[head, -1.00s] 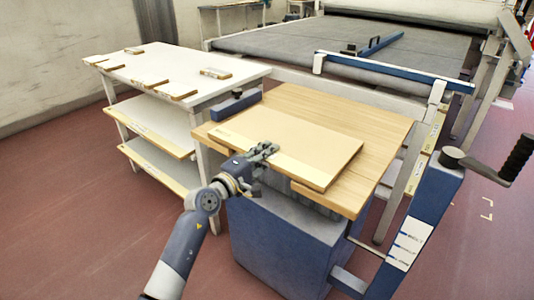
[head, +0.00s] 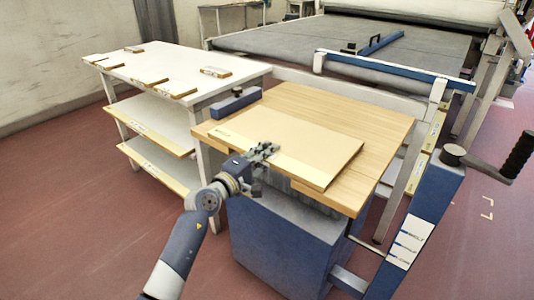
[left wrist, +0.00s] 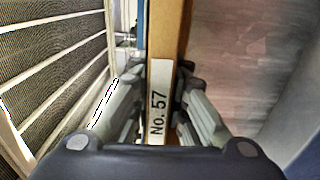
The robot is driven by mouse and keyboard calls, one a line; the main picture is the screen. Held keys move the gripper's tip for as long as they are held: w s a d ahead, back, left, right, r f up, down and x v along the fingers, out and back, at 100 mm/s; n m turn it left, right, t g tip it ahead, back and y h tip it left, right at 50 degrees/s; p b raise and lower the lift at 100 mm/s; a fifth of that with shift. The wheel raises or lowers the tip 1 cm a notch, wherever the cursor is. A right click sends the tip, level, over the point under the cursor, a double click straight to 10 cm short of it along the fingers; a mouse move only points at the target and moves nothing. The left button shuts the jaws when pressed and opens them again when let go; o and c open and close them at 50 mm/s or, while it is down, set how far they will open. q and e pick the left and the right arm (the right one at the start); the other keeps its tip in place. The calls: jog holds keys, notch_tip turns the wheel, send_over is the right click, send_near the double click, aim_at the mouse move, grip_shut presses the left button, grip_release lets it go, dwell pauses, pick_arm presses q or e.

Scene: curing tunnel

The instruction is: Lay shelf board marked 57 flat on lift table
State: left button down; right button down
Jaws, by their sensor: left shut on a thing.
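The shelf board marked 57 (head: 300,150) is a thin tan panel lying flat over the wooden top of the lift table (head: 385,125). Its near edge reaches the table's front edge; whether it fully touches the top I cannot tell. My left gripper (head: 265,150) is shut on the board's near edge. In the left wrist view the fingers (left wrist: 160,95) sit on both sides of the board's edge (left wrist: 167,35), beside a white label reading "No. 57" (left wrist: 158,100). My right gripper is not in view.
A white rack (head: 150,65) with boards on its lower shelves and small wooden blocks on top stands left. A wide conveyor (head: 290,45) with a blue bar lies behind. A blue crank post (head: 430,205) stands at the right front.

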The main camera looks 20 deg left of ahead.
pick_arm(q)
jog(key=shift+r, duration=0.1)
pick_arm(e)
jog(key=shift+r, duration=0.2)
pick_arm(q)
jog(key=c, duration=1.5)
grip_release()
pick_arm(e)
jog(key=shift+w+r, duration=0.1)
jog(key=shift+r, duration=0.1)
pick_arm(q)
jog(key=shift+f, duration=0.4)
jog(key=v, duration=1.2)
jog(key=shift+r, duration=0.3)
